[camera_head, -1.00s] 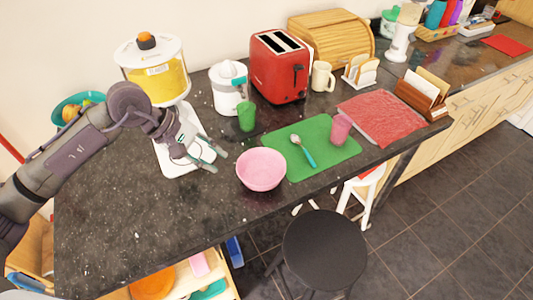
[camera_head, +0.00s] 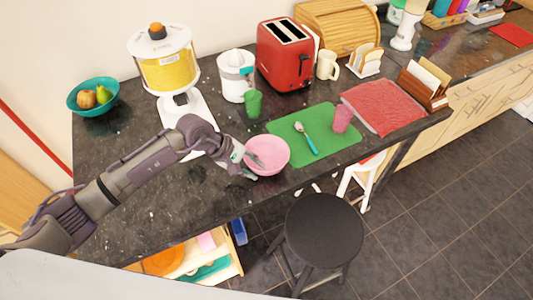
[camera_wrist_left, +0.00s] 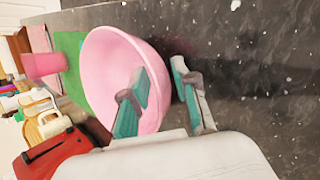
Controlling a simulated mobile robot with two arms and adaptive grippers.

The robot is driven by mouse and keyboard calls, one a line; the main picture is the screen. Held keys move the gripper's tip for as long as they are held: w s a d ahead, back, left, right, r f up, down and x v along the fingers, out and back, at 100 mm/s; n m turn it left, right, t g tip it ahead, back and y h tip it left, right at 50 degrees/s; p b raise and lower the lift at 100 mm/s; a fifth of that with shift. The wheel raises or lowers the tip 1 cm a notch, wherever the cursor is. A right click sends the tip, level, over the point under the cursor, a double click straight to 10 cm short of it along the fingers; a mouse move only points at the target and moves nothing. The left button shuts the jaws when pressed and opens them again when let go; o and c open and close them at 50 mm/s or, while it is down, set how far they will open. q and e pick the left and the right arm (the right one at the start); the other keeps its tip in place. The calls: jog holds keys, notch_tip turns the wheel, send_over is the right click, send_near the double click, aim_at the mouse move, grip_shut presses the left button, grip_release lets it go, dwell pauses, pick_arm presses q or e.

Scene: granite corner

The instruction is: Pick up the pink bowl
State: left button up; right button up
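The pink bowl (camera_head: 272,152) stands upright on the dark granite counter, at the left edge of the green mat. In the left wrist view the bowl (camera_wrist_left: 102,72) looks empty. My left gripper (camera_head: 253,168) is at the bowl's near left rim. Its two fingers are apart and straddle the bowl's wall in the left wrist view (camera_wrist_left: 161,70), one over the inside and one outside. I see a gap between the fingers and the wall, so the bowl is not clamped. My right gripper is not in view.
A green cup (camera_head: 253,104), a juicer (camera_head: 236,75) and a food processor (camera_head: 166,65) stand behind the gripper. A black stool (camera_head: 323,228) stands before the counter.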

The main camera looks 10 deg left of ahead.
pick_arm(q)
grip_shut()
dwell(0.4)
